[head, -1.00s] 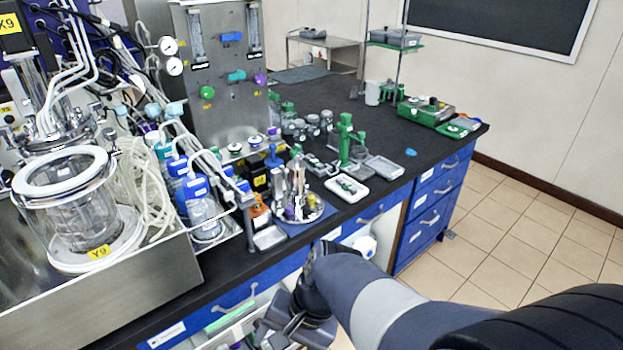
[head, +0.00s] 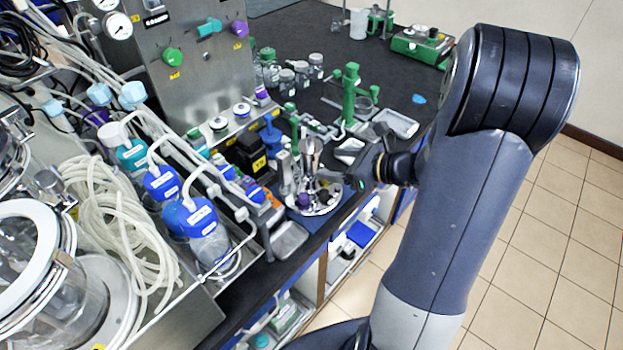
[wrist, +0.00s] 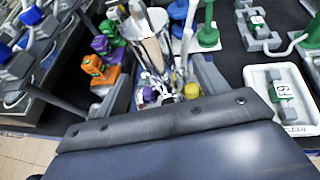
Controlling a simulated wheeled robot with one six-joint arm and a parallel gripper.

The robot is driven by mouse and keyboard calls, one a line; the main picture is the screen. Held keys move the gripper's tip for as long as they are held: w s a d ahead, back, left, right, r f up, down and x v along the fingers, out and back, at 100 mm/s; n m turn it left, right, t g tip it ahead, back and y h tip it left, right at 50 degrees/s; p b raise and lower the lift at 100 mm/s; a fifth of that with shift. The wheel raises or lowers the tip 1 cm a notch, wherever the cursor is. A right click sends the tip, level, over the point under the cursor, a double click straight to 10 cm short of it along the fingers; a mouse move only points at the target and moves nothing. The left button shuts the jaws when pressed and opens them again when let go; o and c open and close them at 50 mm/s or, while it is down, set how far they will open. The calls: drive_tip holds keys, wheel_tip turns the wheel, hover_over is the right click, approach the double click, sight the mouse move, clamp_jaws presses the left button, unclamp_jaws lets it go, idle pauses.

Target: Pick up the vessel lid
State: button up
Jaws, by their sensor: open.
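The vessel lid (head: 318,208) is a round silvery plate with upright metal posts and purple and yellow fittings. It rests on a blue mat near the front edge of the black bench. My gripper (head: 342,180) is at its right side in the head view, reaching in from the front edge. In the wrist view my gripper (wrist: 161,76) has its two fingers apart, one on each side of the lid's metal posts (wrist: 150,45). Purple and yellow fittings show between the fingers. I cannot tell whether a finger touches the lid. The palm hides the lid's near side.
A glass vessel with a white ring (head: 30,262) stands at the left. Blue-capped bottles (head: 198,222) stand beside it. A black block with a yellow label (head: 252,158) is behind the lid. A green stand (head: 349,92) and white tray (wrist: 282,95) are close on the right.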

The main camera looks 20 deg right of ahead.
sight(319, 160)
drive_tip(key=shift+x, duration=0.95)
drive_tip(key=x, duration=0.3)
drive_tip(key=p+x, duration=0.1)
drive_tip(key=shift+w+a+r, duration=0.1)
drive_tip(key=shift+a+r, duration=0.1)
drive_tip(key=shift+a, duration=0.2)
drive_tip(key=shift+w+a+f, duration=0.2)
drive_tip(key=shift+w+a, duration=0.05)
drive_tip(key=shift+w, duration=0.05)
drive_tip(key=shift+c, duration=0.6)
clamp_jaws()
drive_tip(key=shift+w+r, duration=0.1)
drive_tip(key=shift+r, duration=0.1)
